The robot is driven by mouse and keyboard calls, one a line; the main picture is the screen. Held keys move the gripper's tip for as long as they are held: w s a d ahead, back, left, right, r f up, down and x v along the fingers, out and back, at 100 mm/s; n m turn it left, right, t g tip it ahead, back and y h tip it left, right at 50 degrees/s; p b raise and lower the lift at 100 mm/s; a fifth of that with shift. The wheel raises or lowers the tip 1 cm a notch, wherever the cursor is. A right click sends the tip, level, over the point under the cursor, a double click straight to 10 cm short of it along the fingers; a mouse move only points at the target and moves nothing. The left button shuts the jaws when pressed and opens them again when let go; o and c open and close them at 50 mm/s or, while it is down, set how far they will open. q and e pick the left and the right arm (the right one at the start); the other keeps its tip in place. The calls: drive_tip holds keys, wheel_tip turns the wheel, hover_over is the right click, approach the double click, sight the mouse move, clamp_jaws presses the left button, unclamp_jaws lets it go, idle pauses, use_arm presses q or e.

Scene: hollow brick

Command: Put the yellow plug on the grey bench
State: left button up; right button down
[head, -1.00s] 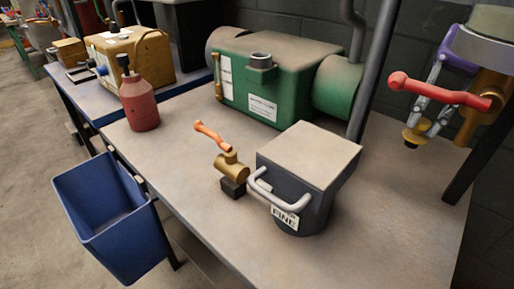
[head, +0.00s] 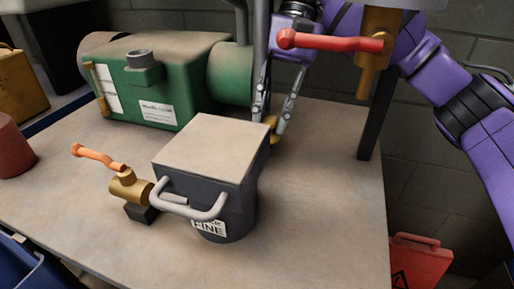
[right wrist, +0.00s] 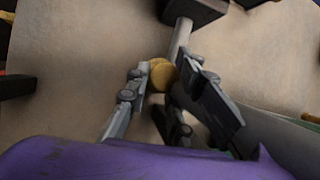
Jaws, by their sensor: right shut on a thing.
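The yellow plug (head: 274,131) shows between the fingertips of my right gripper (head: 273,118), partly hidden by the dark pot marked FINE. The gripper is shut on it, fingers pointing down, behind the pot's back right corner. In the right wrist view the plug (right wrist: 161,74) sits between the two fingers (right wrist: 168,80). The grey bench (head: 325,190) spreads under and around the pot. I cannot tell whether the plug touches the bench. My left gripper is not in view.
The dark pot (head: 212,150) stands in front of the gripper. A brass valve with orange lever (head: 128,188) is left of it. A green machine (head: 165,85) is behind left. A red-handled valve (head: 335,42) hangs overhead. Bench right of the pot is clear.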

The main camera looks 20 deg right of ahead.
drive_tip(key=shift+s+a+f, duration=0.3)
drive_tip(key=shift+s+a, duration=0.2)
drive_tip(key=shift+s+a+f+b, duration=0.45)
drive_tip(key=shift+s+a+f, duration=0.6)
drive_tip(key=shift+a+f, duration=0.05)
drive_tip(key=shift+f, duration=0.15)
drive_tip(key=c, duration=1.5)
unclamp_jaws()
drive_tip(key=shift+c, duration=0.2)
